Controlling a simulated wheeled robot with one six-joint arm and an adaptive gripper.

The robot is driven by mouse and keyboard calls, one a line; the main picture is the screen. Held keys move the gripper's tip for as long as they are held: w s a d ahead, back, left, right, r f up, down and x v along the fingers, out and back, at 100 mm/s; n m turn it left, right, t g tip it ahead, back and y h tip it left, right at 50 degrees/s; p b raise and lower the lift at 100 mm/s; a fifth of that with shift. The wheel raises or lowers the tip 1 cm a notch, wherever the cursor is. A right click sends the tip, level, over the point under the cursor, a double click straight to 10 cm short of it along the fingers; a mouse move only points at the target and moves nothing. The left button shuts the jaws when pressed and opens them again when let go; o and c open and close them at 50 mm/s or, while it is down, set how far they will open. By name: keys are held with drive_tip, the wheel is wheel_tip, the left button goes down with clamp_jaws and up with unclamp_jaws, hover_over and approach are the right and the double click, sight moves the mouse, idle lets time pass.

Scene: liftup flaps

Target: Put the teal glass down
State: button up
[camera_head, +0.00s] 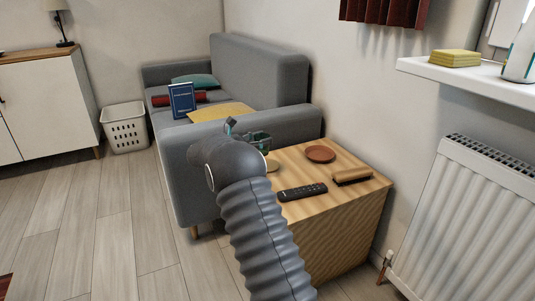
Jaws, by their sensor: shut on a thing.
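My gripper (254,136) is at the end of my dark grey arm, over the back left part of the wooden side table (345,197). It is shut on the teal glass (264,146), of which only a small teal part shows beside the fingers. My wrist hides most of the glass and the fingertips. I cannot tell whether the glass touches the table top.
On the table are a black remote (302,192), a brown round dish (320,154) and a brush-like wooden item (352,177). A pale round thing (272,164) shows partly behind my arm. The grey sofa (262,75) and white radiator (465,220) flank the table.

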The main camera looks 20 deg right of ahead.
drive_tip(key=shift+w+d+f+b, duration=0.2)
drive_tip(key=shift+w+d+f, duration=0.25)
drive_tip(key=shift+f, duration=0.6)
drive_tip(key=shift+w+d+f+b, duration=0.2)
drive_tip(key=shift+d+f, duration=0.45)
drive_tip(key=shift+f, duration=0.4)
drive_tip(key=shift+w+d+f+b, duration=0.15)
drive_tip(key=shift+w+d+f, duration=0.3)
drive_tip(key=shift+f, duration=0.6)
drive_tip(key=shift+s+d+f, duration=0.1)
drive_tip(key=shift+f, duration=0.05)
drive_tip(key=o, duration=1.2)
